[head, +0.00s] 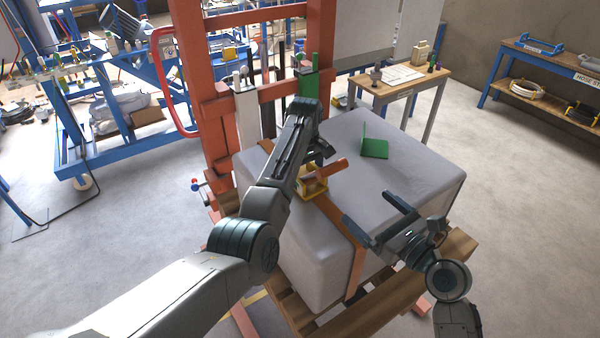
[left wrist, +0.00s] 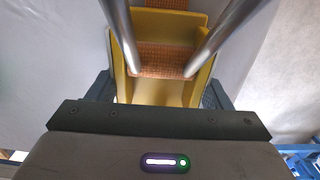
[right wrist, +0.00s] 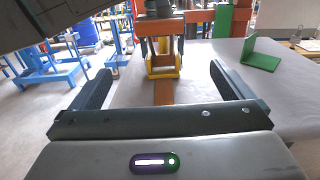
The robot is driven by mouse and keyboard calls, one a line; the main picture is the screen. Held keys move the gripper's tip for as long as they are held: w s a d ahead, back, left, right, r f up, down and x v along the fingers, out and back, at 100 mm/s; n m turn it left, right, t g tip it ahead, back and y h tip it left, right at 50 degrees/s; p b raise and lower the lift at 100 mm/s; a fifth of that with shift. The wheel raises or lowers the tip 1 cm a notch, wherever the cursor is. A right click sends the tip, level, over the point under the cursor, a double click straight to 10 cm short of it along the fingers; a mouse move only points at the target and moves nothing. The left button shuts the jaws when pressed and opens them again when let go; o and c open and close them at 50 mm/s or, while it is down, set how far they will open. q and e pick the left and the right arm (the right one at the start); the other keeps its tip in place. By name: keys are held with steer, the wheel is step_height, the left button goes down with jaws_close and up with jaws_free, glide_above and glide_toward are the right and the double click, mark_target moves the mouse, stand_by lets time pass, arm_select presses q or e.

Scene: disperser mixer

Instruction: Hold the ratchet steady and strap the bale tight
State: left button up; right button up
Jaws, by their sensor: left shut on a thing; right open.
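The yellow ratchet (head: 313,187) sits on top of the grey wrapped bale (head: 400,185), on an orange strap (head: 345,217) that runs across the top and down the front side. A red-orange bar (head: 330,169) stands out from the ratchet. My left gripper (head: 318,152) is at the ratchet; in the left wrist view its dark fingers flank the yellow frame (left wrist: 160,90), shut on it. Woven orange webbing (left wrist: 163,60) shows inside the frame. My right gripper (head: 380,222) is open and empty above the bale's front part, facing the ratchet, which shows in the right wrist view (right wrist: 163,66).
A green angle piece (head: 373,149) rests on the bale. The bale stands on a wooden pallet (head: 365,317) against an orange press frame (head: 217,140). A small table (head: 400,92) and a shelf bench (head: 540,60) stand behind. Floor at right is clear.

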mark_target(336, 171)
steer(key=x, duration=0.4)
steer(key=r+x, duration=0.1)
steer(key=x, duration=0.4)
steer(key=r+x, duration=0.1)
steer(key=x, duration=0.4)
steer(key=shift+r, duration=0.25)
steer(key=shift+w+a+r+g+h, duration=0.2)
steer(key=shift+w+a+r, duration=0.1)
steer(key=shift+w+r, duration=0.2)
steer(key=shift+w+a+r+g+h, duration=0.2)
steer(key=shift+w+a+r, duration=0.1)
steer(key=shift+w+r, duration=0.2)
steer(key=s+f, duration=0.1)
steer(key=s+d+f+t, duration=0.1)
steer(key=shift+d+f, duration=0.2)
steer(key=shift+f, duration=0.05)
steer(key=v, duration=1.2)
steer(key=s+d+f, duration=0.6)
steer(key=f, duration=0.3)
steer(key=shift+s+g, duration=0.3)
steer(key=shift+s, duration=0.1)
steer(key=shift+d, duration=0.15)
